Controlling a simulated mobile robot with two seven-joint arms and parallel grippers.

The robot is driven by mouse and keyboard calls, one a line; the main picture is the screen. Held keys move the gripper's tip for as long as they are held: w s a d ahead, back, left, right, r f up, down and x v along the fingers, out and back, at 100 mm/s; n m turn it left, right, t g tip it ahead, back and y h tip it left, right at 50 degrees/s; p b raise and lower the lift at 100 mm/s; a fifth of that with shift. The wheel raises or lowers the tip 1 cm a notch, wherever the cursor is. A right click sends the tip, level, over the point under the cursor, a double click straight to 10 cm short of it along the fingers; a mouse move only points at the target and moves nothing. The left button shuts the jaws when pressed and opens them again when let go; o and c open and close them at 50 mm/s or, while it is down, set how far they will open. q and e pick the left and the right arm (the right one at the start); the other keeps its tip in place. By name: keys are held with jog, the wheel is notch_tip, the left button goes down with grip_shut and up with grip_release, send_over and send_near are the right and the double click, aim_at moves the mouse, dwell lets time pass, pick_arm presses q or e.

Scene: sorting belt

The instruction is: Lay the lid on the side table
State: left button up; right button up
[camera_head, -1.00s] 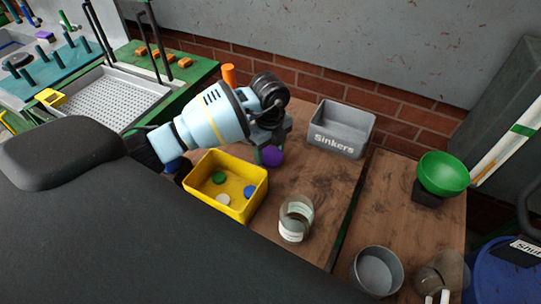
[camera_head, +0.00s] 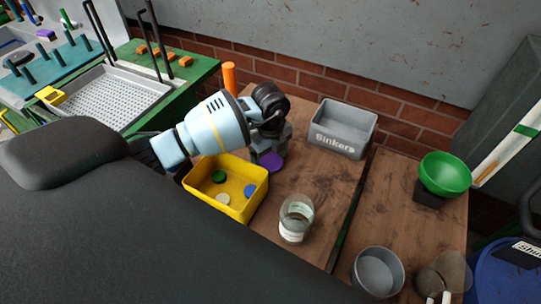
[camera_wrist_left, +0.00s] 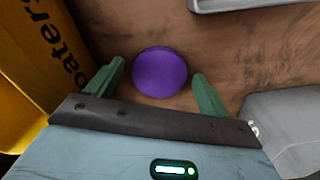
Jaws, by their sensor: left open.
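A purple disc that looks like a lid (camera_head: 271,162) lies on the brown wooden table (camera_head: 322,180), just right of the yellow bin. It also shows in the left wrist view (camera_wrist_left: 160,72), where its round top is fully visible. My left gripper (camera_wrist_left: 158,70) is open, its two green fingers on either side of the disc with a gap on each side. In the head view the left gripper (camera_head: 262,150) is at the disc and hides part of it. A glass jar (camera_head: 296,217) with an open top stands nearer. My right gripper is out of view.
The yellow bin (camera_head: 251,206) holds green, blue and white discs. A grey "Sinkers" bin (camera_head: 343,128) stands behind. Across a dark gap, another wooden table (camera_head: 390,205) holds a green bowl (camera_head: 445,173) and a grey round tin (camera_head: 377,271); its middle is bare.

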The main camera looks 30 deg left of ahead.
aim_at(271, 161)
pick_arm(q)
notch_tip(271, 161, up, 12)
jog(key=p, duration=0.1)
jog(key=shift+r, duration=0.15)
dwell(0.4)
